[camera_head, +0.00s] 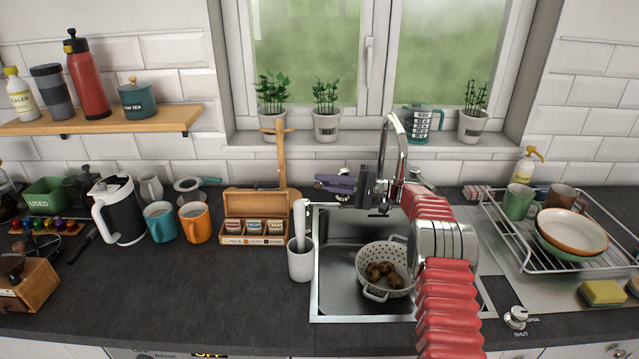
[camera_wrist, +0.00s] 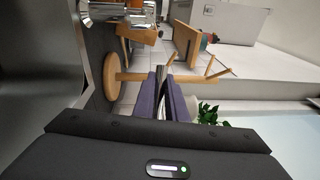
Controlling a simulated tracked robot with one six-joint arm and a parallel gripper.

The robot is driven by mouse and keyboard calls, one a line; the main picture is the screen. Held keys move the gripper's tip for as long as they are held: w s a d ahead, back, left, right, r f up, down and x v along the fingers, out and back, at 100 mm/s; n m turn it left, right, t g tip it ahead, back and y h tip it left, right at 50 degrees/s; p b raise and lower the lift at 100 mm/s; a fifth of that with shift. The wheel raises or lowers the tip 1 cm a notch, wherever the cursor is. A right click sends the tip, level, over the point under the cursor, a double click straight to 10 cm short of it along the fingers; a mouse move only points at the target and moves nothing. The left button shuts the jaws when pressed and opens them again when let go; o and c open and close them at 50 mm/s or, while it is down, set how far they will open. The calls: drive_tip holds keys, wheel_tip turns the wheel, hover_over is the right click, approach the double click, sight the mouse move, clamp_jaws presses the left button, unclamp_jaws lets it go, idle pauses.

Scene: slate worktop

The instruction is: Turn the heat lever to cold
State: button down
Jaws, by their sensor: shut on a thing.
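The chrome tap (camera_head: 395,130) rises behind the sink. A small chrome part, which looks like the heat lever (camera_head: 343,171), shows just behind my gripper, left of the tap. My gripper (camera_head: 322,184) has purple fingers and points left in the head view, at the back left of the sink. It is shut on the heat lever, though the fingers hide most of it. In the wrist view the purple fingers (camera_wrist: 170,98) are close together, and the lever's exact angle cannot be made out.
A wooden mug tree (camera_head: 280,160) stands left of my gripper; it also shows in the wrist view (camera_wrist: 113,78). A colander (camera_head: 383,286) lies in the sink (camera_head: 335,245). A knob (camera_head: 516,316) marked open and shut sits at the front right. Plants line the sill.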

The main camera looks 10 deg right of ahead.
drive_tip(key=shift+a+f, duration=0.1)
drive_tip(key=shift+f, duration=0.25)
drive_tip(key=c, duration=2.1)
unclamp_jaws()
drive_tip(key=o, duration=0.3)
drive_tip(key=shift+r, duration=0.2)
